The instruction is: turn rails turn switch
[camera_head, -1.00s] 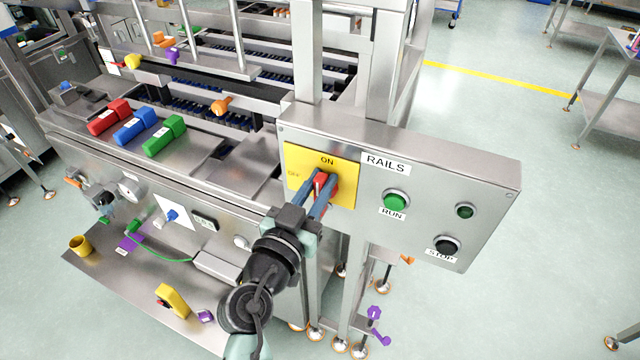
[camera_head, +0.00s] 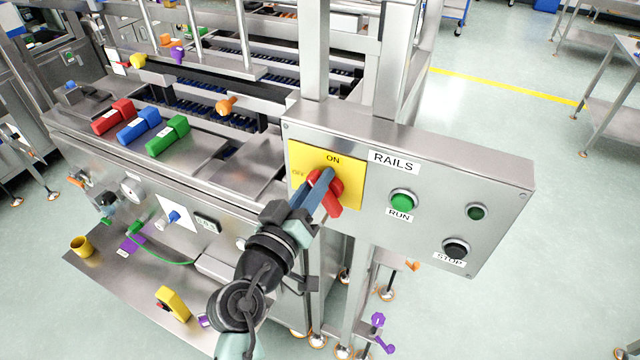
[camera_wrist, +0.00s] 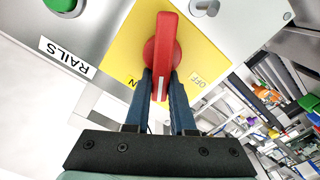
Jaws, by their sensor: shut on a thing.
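The rails turn switch is a red handle (camera_head: 332,204) on a yellow plate (camera_head: 350,190) marked ON and OFF. In the wrist view the red handle (camera_wrist: 164,40) has a white line at its gripped end, which lies between the ON and OFF marks. My gripper (camera_head: 324,182) is shut on that end, with a blue-grey finger on each side of it. The gripper in the wrist view (camera_wrist: 161,88) hides part of the ON mark. In the head view the handle's free end points down and slightly right.
The grey RAILS panel (camera_head: 480,180) carries a green RUN button (camera_head: 403,200), a black STOP button (camera_head: 456,247) and a small green lamp (camera_head: 476,212) right of the switch. Metal posts stand behind it. Red, blue and green blocks (camera_head: 167,137) lie on the machine at left.

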